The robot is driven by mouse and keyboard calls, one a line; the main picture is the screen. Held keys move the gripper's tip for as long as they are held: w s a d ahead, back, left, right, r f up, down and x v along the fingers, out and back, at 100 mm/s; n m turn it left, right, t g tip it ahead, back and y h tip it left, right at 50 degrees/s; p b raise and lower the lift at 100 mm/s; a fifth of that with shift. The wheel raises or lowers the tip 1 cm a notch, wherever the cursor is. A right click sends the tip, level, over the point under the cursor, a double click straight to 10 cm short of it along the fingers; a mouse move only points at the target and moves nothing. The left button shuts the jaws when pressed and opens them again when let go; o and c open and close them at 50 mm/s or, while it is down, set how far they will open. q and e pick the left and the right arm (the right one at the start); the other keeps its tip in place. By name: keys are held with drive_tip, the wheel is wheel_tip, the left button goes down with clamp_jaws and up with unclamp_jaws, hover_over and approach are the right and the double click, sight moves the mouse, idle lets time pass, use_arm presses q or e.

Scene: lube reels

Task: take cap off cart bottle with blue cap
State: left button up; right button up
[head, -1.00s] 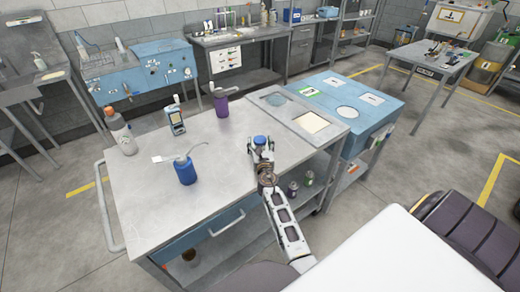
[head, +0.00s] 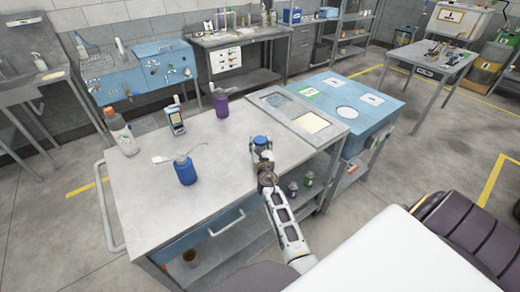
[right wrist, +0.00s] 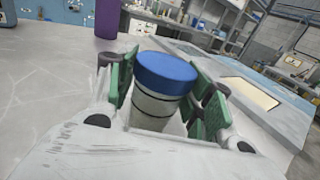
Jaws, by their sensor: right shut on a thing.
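The cart bottle with the blue cap (right wrist: 166,72) stands on the cart top (head: 225,160). In the right wrist view its pale body (right wrist: 158,108) shows below the cap, between green finger pads. My right gripper (right wrist: 168,98) is shut on the bottle, with a pad at each side of it. The cap is on the bottle and stands above the fingers. In the head view the blue cap (head: 260,141) shows at the tip of my right gripper (head: 262,152), which hides most of the bottle's body. My left gripper is not in view.
A blue pump bottle (head: 185,171), a purple bottle (head: 221,106), a handheld meter (head: 176,122) and a white bottle with an orange top (head: 121,132) stand on the cart. A blue bench (head: 375,125) adjoins at right. The cart's middle is clear.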

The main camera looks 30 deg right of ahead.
drive_tip(key=shift+r, duration=0.2)
wheel_tip(320, 180, up, 8)
drive_tip(key=p, duration=0.6)
drive_tip(key=shift+f+p, duration=0.15)
drive_tip(key=shift+p, duration=0.15)
drive_tip(key=shift+r, duration=0.85)
drive_tip(key=shift+r, duration=0.15)
drive_tip(key=o, duration=0.4)
drive_tip(key=c, duration=0.8)
drive_tip(key=shift+o, duration=0.2)
drive_tip(key=shift+r, duration=0.1)
